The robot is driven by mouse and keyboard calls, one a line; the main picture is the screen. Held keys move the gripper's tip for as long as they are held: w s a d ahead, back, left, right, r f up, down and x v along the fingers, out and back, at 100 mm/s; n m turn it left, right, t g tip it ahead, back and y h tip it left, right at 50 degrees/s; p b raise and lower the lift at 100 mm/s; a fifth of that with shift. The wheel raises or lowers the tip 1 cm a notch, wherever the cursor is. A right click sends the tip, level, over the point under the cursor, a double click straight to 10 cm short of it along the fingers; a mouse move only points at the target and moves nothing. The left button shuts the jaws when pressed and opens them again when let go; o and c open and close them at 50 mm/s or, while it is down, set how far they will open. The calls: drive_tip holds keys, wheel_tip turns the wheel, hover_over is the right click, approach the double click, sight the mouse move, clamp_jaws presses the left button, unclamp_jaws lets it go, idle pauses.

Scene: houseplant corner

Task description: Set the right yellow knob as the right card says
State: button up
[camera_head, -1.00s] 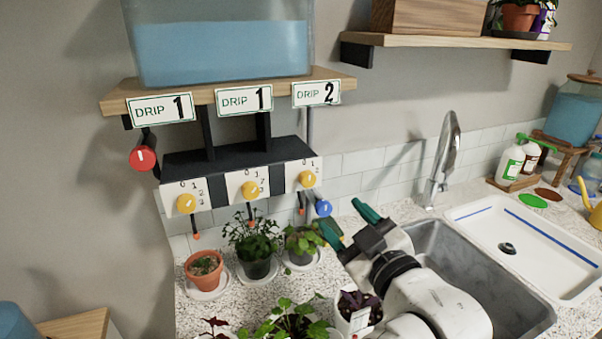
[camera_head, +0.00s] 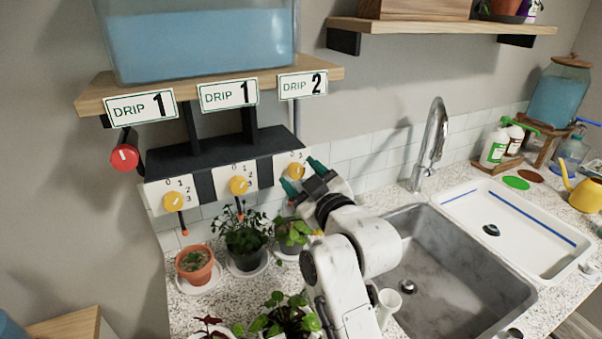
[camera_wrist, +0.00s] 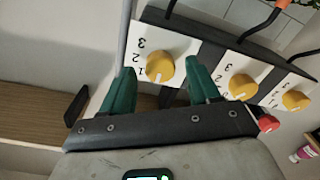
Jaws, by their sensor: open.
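The right yellow knob (camera_head: 296,171) sits on the right white dial plate under the shelf. The right card (camera_head: 302,85) above it reads "DRIP 2". My gripper (camera_head: 303,176) is open, its green fingers on either side of this knob. In the wrist view the right yellow knob (camera_wrist: 160,68) shows between the two spread fingers, with dial numbers beside it. I cannot tell whether the fingers touch it, and its pointer is too small to read surely.
The middle yellow knob (camera_head: 239,185) and left yellow knob (camera_head: 173,201) are to the left, below cards reading "DRIP 1". A red knob (camera_head: 125,157) is further left. Potted plants (camera_head: 245,240) stand below the dials. The sink (camera_head: 455,265) is at the right.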

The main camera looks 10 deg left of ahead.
drive_tip(key=shift+w+a, duration=0.15)
drive_tip(key=shift+c, duration=0.4)
drive_tip(key=c, duration=1)
drive_tip(key=shift+o, duration=0.2)
